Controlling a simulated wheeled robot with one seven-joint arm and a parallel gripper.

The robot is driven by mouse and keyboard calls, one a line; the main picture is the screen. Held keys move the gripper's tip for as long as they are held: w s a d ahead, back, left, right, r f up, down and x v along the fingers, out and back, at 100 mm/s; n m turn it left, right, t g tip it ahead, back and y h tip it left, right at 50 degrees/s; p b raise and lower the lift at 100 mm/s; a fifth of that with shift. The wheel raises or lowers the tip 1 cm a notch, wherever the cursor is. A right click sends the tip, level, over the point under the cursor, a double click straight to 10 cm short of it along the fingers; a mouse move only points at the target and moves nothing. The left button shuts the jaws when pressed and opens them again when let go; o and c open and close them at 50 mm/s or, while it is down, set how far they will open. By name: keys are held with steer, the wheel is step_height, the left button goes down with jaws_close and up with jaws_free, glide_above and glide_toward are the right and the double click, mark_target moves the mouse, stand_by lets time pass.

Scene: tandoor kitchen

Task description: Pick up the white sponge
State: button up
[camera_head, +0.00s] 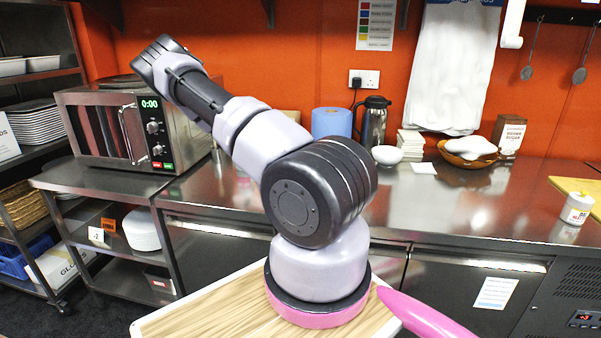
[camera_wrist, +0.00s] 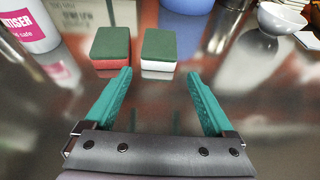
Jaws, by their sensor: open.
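The white sponge (camera_wrist: 158,66) has a green top and lies on the shiny steel counter, just beyond my fingertips in the wrist view. My gripper (camera_wrist: 159,76) is open and empty, with one teal finger on each side of the sponge's line. The sponge appears centred slightly left of the gap between the fingers, and no finger visibly touches it. In the head view my arm hides the gripper, and I cannot see the sponge there.
A red sponge (camera_wrist: 110,62) with a green top lies close left of the white one, near the left fingertip. A sanitiser bottle (camera_wrist: 30,25) stands farther left. A white bowl (camera_wrist: 281,18) and blue roll (camera_head: 332,122) are behind. A microwave (camera_head: 130,125) stands left.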

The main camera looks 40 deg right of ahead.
steer(key=x, duration=1)
steer(key=shift+w+r, duration=0.1)
steer(key=c, duration=1)
